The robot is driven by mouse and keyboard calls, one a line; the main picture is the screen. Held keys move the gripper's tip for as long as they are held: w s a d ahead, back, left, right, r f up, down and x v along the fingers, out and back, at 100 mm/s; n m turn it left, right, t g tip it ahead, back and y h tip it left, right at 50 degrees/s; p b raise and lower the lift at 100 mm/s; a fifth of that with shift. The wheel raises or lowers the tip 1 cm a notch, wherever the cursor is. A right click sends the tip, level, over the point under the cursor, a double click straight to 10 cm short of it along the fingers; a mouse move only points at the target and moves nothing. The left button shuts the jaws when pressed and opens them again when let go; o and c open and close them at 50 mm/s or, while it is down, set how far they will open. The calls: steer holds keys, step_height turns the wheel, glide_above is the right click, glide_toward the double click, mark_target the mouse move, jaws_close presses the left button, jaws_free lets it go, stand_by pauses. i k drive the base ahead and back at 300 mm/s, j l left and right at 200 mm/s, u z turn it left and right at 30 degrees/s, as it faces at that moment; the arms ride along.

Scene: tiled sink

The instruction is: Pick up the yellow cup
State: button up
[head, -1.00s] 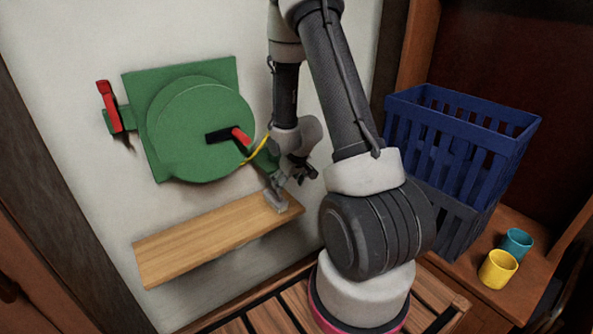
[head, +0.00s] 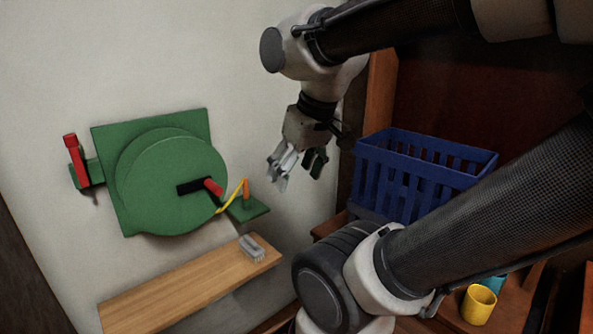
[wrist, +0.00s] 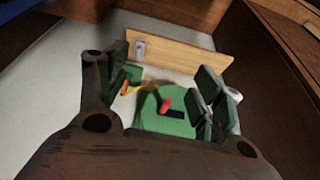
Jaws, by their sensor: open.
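The yellow cup (head: 478,304) stands upright at the lower right of the head view, on the brown wooden surface by the blue crate. My arm link passes close to it in the picture. My gripper (head: 296,177) is open and empty, pointing down in front of the white wall, well to the left of the cup and higher in the picture. In the wrist view my gripper (wrist: 165,88) has its fingers wide apart with nothing between them. The cup does not show in the wrist view.
A teal cup (head: 494,283) is just behind the yellow cup, partly hidden. On the wall are a green round device (head: 165,180) with red handles and a wooden shelf (head: 180,290) holding a grey brush (head: 251,248).

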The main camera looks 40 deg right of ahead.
mark_target(477, 304)
steer(key=k+j+z, duration=0.1)
steer(key=k+z, duration=0.55)
steer(key=z, duration=1.25)
steer(key=k+l+u, duration=0.1)
steer(key=k+l, duration=0.25)
steer(key=k, duration=0.25)
steer(key=i+u, duration=0.05)
